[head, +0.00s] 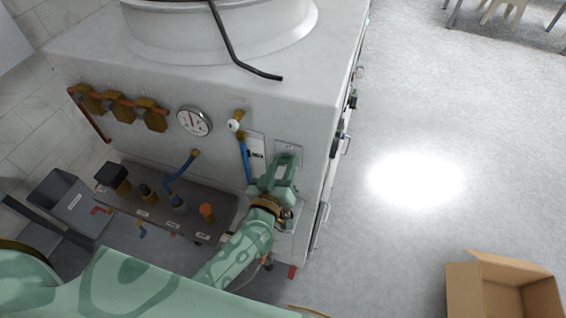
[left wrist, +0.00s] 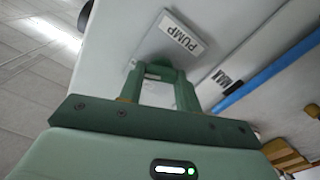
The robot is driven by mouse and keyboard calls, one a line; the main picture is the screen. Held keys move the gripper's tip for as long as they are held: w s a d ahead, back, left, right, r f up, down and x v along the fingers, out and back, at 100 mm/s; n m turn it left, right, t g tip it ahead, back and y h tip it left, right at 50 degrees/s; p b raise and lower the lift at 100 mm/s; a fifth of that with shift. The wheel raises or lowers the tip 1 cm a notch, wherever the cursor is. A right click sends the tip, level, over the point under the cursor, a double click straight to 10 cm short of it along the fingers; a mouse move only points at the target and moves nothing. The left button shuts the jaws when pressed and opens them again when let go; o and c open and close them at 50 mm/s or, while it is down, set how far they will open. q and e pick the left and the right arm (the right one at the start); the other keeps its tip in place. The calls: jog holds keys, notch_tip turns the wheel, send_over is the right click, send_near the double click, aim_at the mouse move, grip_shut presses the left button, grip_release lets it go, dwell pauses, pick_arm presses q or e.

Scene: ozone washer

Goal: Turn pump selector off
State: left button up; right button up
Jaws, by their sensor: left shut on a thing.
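The pump selector's grey plate (head: 288,147) is on the washer's front panel, near its right edge. In the left wrist view the plate (left wrist: 150,50) carries a white label reading PUMP. My left gripper (head: 284,163) is at the plate, just below the label. Its green fingers (left wrist: 158,68) are closed in on the selector knob, and they hide most of it. I cannot make out which way the knob points. My right gripper is not in view.
A blue tube (head: 245,163) runs down the panel just left of my gripper, near a gauge (head: 193,121) and brass valves (head: 150,115). A grey bin (head: 68,197) stands at the left.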

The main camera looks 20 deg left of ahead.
pick_arm(q)
jog(key=n, duration=0.2)
jog(key=shift+r+n+p, duration=0.1)
jog(key=shift+n+p, duration=0.2)
jog(key=shift+n, duration=0.1)
jog(key=n, duration=0.3)
jog(key=shift+a+n, duration=0.1)
jog(key=shift+n, duration=0.2)
jog(key=n, duration=0.3)
jog(key=shift+n, duration=0.3)
jog(key=shift+f+n, duration=0.2)
jog(key=shift+n, duration=1.4)
jog(key=o, duration=1)
jog(key=shift+c, duration=0.2)
jog(key=shift+f, duration=0.1)
